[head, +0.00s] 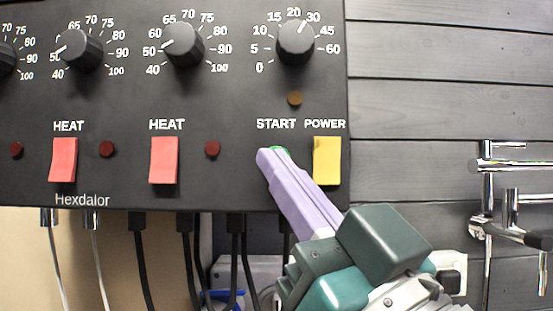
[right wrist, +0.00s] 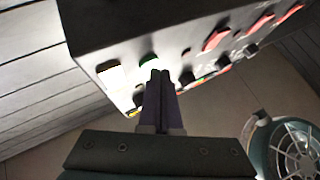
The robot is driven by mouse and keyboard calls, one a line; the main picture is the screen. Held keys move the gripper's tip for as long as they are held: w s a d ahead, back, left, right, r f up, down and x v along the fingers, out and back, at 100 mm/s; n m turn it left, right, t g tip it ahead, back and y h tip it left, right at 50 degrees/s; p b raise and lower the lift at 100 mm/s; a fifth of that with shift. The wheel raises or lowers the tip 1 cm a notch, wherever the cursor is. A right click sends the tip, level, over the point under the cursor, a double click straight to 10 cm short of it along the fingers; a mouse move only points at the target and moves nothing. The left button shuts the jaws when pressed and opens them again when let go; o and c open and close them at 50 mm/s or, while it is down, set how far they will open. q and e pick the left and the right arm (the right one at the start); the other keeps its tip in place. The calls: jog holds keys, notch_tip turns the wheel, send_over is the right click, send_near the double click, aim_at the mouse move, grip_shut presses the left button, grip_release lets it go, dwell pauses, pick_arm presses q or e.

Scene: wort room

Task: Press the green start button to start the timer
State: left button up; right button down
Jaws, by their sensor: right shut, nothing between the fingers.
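The green start button (head: 280,150) sits under the START label on the dark control panel (head: 240,100). In the head view it is mostly hidden behind the tip of my right gripper (head: 267,155), with only a green edge showing. My right gripper is shut with nothing between its purple fingers, its tip at the button. The right wrist view shows the green button (right wrist: 149,64) just beyond the fingertips (right wrist: 161,76). I cannot tell whether they touch it. The timer knob (head: 295,41) above points between 20 and 30. The small lamp (head: 295,98) below it looks dull amber. My left gripper is not in view.
The yellow POWER switch (head: 327,160) is close on the right of the start button. Two red HEAT switches (head: 64,160) (head: 164,160) are to the left. Black cables (head: 187,250) hang below the panel. Chrome pipes (head: 487,200) are on the grey plank wall at right.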

jog(key=shift+w, duration=0.35)
dwell(0.4)
jog(key=shift+s+p, duration=0.3)
jog(key=shift+s, duration=0.5)
jog(key=shift+s, duration=0.1)
jog(key=s+p, duration=0.2)
jog(key=s, duration=0.2)
jog(key=shift+s, duration=0.4)
dwell(0.5)
